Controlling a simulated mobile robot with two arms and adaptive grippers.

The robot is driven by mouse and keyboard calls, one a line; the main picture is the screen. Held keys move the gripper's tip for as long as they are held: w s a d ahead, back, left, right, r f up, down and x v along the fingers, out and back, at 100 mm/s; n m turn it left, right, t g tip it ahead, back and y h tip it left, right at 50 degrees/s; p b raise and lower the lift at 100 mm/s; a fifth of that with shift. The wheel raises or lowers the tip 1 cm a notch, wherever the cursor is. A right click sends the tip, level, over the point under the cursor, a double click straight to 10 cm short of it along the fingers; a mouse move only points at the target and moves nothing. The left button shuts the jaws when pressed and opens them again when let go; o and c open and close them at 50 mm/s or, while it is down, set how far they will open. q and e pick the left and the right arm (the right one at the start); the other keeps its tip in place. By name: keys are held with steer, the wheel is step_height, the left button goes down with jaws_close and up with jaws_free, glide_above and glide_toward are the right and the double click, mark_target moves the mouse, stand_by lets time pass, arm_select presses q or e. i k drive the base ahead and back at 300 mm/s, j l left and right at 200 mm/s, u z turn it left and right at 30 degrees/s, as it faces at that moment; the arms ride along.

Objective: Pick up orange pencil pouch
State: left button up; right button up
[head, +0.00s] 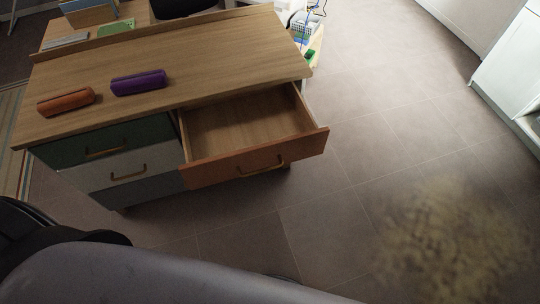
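An orange pencil pouch (66,102) lies on the left part of the wooden desk top, near its front edge. It is a rounded, elongated shape. A purple pouch (139,82) of similar shape lies just to its right, apart from it. Neither of my grippers shows in the head view, and nothing is touching the orange pouch.
The wooden desk (215,57) has an open, empty-looking drawer (237,165) with an orange front at its right. Closed green (70,147) and grey drawers are at its left. Another desk with a green item (115,27) stands behind. The floor (400,140) at right is clear.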

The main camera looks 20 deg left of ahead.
mark_target(56, 104)
steer(key=u, duration=2)
steer(key=i+j+u, duration=0.35)
steer(key=u, duration=0.15)
steer(key=i+j+u, duration=0.1)
steer(key=i+u, duration=0.85)
steer(key=i+j, duration=0.1)
steer(key=i, duration=0.4)
steer(key=i+j, duration=0.1)
steer(key=i, duration=0.45)
steer(key=i+j+z, duration=0.1)
steer(key=i, duration=0.4)
steer(key=i+l+z, duration=0.25)
steer(key=i+z, duration=0.25)
steer(key=i+l+z, duration=0.15)
steer(key=i+z, duration=0.15)
steer(key=z, duration=0.2)
steer(key=i+z, duration=0.45)
steer(key=i+j+z, duration=0.25)
steer(key=z, duration=0.25)
steer(key=i+z, duration=0.7)
steer(key=z, duration=0.15)
steer(key=i+j+z, duration=0.2)
steer(key=z, duration=0.25)
steer(key=i+j+z, duration=0.45)
steer(key=k+l, duration=0.05)
steer(key=l, duration=0.05)
